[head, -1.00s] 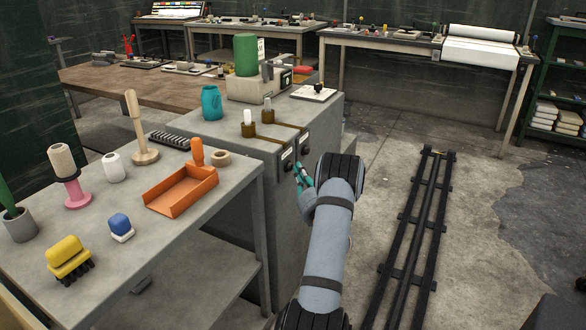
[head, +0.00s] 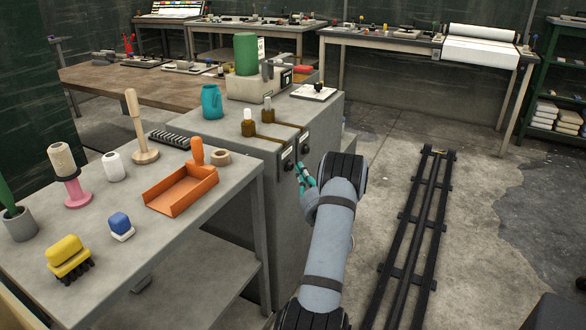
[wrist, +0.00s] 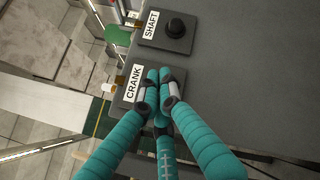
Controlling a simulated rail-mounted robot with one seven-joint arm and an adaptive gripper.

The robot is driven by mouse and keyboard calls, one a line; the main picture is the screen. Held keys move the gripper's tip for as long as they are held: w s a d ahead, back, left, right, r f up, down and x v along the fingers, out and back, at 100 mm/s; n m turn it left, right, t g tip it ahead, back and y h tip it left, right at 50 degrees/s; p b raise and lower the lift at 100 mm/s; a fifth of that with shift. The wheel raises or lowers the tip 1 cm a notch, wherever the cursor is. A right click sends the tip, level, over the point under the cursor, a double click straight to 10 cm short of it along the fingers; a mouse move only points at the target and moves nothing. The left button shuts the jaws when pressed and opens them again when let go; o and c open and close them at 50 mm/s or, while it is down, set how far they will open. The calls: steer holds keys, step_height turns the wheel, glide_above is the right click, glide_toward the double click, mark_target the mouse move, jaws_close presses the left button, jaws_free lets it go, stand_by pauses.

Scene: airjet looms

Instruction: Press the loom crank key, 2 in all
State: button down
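The crank key's dark plate and white CRANK label (wrist: 133,84) are in the wrist view. The key's knob is hidden there behind my fingertips. In the head view the nearer plate on the grey cabinet's side has a dark round knob (head: 288,165), which I take as the crank key. My gripper (wrist: 160,78) has teal fingers with their tips together and nothing between them. In the head view my gripper (head: 304,172) is close in front of the cabinet side, just right of that knob. I cannot tell whether the fingertips touch the key.
Beside it is the SHAFT plate with a black knob (wrist: 175,29). An orange tray (head: 180,192) lies on the near table. The floor to the right, with a black rail (head: 415,225), is otherwise open.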

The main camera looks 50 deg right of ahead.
steer(key=shift+s+d, duration=0.1)
steer(key=shift+s, duration=0.25)
steer(key=shift+s+d+b, duration=0.15)
steer(key=shift+s+d, duration=0.05)
steer(key=shift+s, duration=0.6)
steer(key=shift+s+d+b, duration=0.15)
steer(key=shift+s+d, duration=0.05)
steer(key=shift+s, duration=0.65)
steer(key=shift+s+d+b, duration=0.15)
steer(key=shift+s+d, duration=0.05)
steer(key=shift+s, duration=0.6)
steer(key=shift+s+d+p, duration=0.25)
steer(key=shift+s+p, duration=0.7)
steer(key=shift+p, duration=1.65)
steer(key=shift+s+d+p, duration=0.2)
steer(key=shift+s+p, duration=0.7)
steer(key=shift+p, duration=1.65)
